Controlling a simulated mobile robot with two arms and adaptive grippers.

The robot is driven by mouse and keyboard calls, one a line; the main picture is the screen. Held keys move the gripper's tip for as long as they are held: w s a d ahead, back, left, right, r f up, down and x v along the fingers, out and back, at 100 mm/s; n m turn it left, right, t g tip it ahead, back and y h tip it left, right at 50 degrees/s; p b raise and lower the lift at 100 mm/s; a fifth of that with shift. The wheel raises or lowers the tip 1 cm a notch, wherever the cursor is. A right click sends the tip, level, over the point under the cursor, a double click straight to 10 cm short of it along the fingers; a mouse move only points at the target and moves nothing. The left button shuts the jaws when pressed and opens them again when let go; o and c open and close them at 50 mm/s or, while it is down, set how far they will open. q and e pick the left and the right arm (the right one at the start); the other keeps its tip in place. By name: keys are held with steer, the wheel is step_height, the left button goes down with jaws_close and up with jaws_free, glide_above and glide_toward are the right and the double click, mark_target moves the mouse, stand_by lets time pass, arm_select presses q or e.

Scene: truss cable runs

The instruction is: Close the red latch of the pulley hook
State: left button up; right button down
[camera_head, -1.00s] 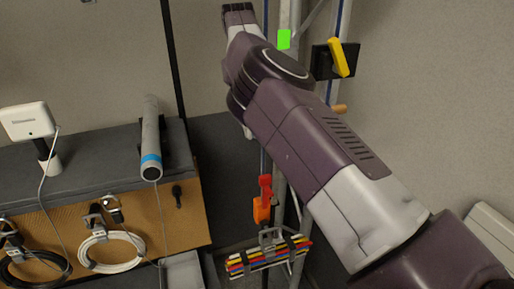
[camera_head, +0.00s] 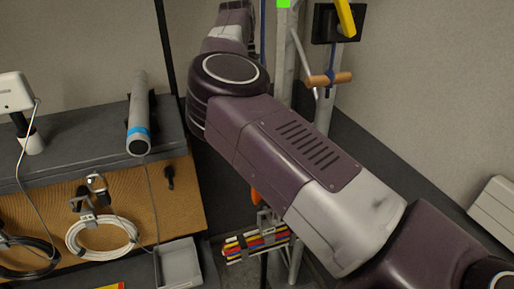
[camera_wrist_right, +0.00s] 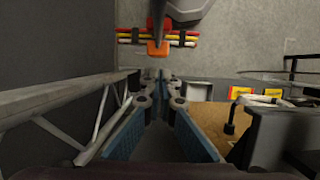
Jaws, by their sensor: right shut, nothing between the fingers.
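The orange pulley hook (camera_head: 256,197) shows only as a small sliver beside my right arm in the head view. Its red latch is hidden there behind the arm. In the right wrist view an orange block, seemingly part of the hook (camera_wrist_right: 157,48), lies beyond the fingertips, partly behind a dark shape. I cannot make out the latch clearly there. My right gripper (camera_wrist_right: 161,76) is shut and empty, its blue-padded fingers together and apparently apart from the orange block. My left gripper is in neither view.
A bundle of coloured cables (camera_head: 257,244) hangs by the truss (camera_head: 324,110). A wooden-handled bar (camera_head: 329,79) and a yellow lever (camera_head: 346,18) are higher up. At left are a bench (camera_head: 70,140), a coiled white cable (camera_head: 100,238) and a grey tray (camera_head: 180,263).

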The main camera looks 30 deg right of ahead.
steer(key=shift+s+a+f+p, duration=0.1)
steer(key=shift+s+a+p, duration=0.1)
steer(key=shift+s, duration=0.55)
steer(key=shift+s+a+f+p, duration=0.15)
steer(key=shift+s, duration=0.55)
steer(key=shift+s+a+f+p, duration=0.1)
steer(key=shift+s+a+p, duration=0.1)
steer(key=shift+s, duration=0.55)
steer(key=shift+d, duration=0.1)
